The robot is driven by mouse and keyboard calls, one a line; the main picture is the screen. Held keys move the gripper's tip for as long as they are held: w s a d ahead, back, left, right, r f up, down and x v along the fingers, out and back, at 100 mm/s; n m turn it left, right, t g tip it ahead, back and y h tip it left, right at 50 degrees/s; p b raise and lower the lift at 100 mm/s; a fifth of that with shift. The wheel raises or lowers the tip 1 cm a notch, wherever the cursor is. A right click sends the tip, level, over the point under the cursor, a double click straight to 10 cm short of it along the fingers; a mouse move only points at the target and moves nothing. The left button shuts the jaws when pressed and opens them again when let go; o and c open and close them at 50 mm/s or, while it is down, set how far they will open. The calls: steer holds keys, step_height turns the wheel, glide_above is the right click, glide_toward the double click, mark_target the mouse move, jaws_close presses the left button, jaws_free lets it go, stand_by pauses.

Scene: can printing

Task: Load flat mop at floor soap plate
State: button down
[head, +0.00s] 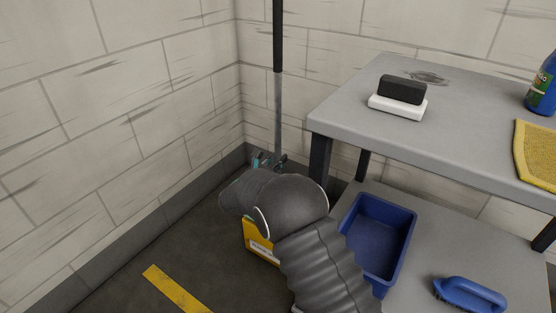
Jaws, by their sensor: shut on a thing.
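The flat mop's pole (278,100) stands upright near the wall corner, black above and grey below. Its lower end and mop head are hidden behind my arm. My gripper (270,161) shows only in part, past the rounded grey end of my arm, with small grey and teal parts at the pole. It is shut on the pole. A yellow object with a white label (259,242) stands on the floor, partly hidden by my arm; I cannot tell whether it is the floor soap plate.
A grey table (460,110) at right bears a black-and-white block (400,97), a blue bottle (543,90) and a yellow cloth (538,150). Its lower shelf (425,255) holds a blue tray (402,212) and blue brush (470,293). Dark floor (130,255) at left is clear, bearing a yellow stripe.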

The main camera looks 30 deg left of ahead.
mark_target(276, 147)
steer(key=shift+f+b, duration=0.8)
stand_by(3.0)
steer(key=shift+r, duration=0.1)
steer(key=shift+r+p, duration=1.4)
steer(key=shift+r, duration=2.1)
